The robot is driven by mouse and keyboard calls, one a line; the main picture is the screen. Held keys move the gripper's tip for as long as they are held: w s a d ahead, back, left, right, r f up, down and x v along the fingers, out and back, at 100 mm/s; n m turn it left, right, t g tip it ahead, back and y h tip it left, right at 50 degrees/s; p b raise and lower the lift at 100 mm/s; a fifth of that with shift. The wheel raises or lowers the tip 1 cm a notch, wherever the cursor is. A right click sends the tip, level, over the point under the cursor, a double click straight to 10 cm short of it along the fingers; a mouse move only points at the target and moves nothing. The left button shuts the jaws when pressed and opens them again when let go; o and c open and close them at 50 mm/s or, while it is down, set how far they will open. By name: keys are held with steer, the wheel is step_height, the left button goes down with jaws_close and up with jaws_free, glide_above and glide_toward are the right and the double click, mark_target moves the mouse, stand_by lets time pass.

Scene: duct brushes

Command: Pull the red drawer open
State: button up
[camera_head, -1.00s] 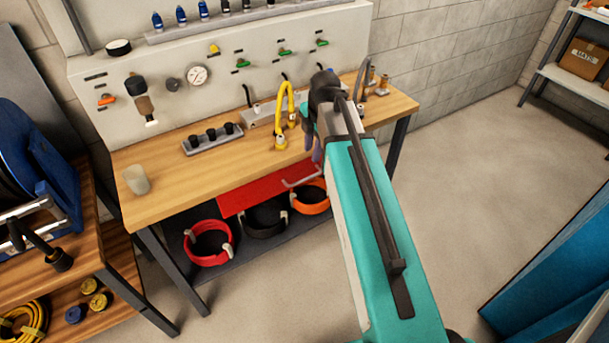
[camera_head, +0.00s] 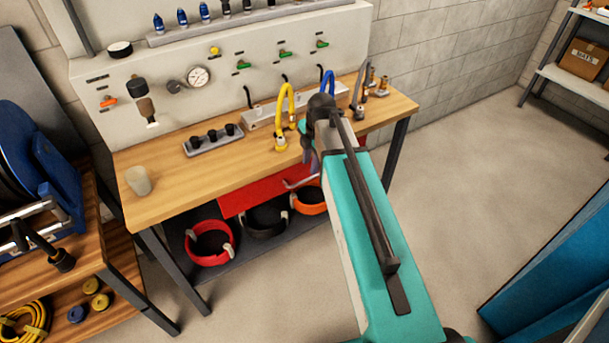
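The red drawer (camera_head: 254,196) sits under the wooden workbench top, with its red front facing the room. Its pale bar handle (camera_head: 300,182) shows at the right part of the front, close to the end of my arm. My gripper (camera_head: 309,160) is at the bench's front edge, just above and beside the handle. It is mostly hidden behind my teal arm, so I cannot tell whether its fingers are apart or around the handle. The right end of the drawer is also hidden by my arm.
The workbench (camera_head: 190,184) carries a yellow hose (camera_head: 286,103), a blue hose (camera_head: 327,84), a black-knobbed block (camera_head: 212,140) and a cup (camera_head: 138,180). A blue cabinet (camera_head: 545,260) stands right; floor between is clear.

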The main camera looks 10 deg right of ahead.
mark_target(307, 180)
steer(key=shift+w+a+f+p, duration=0.1)
steer(key=shift+w+f+p, duration=0.15)
steer(key=shift+f, duration=1.05)
steer(key=shift+w+a+f+p, duration=0.1)
steer(key=shift+w+f+p, duration=0.15)
steer(key=shift+f, duration=1)
steer(key=shift+w+a+f+p, duration=0.15)
steer(key=shift+f+p, duration=0.15)
steer(key=shift+f, duration=1)
steer(key=shift+d, duration=0.1)
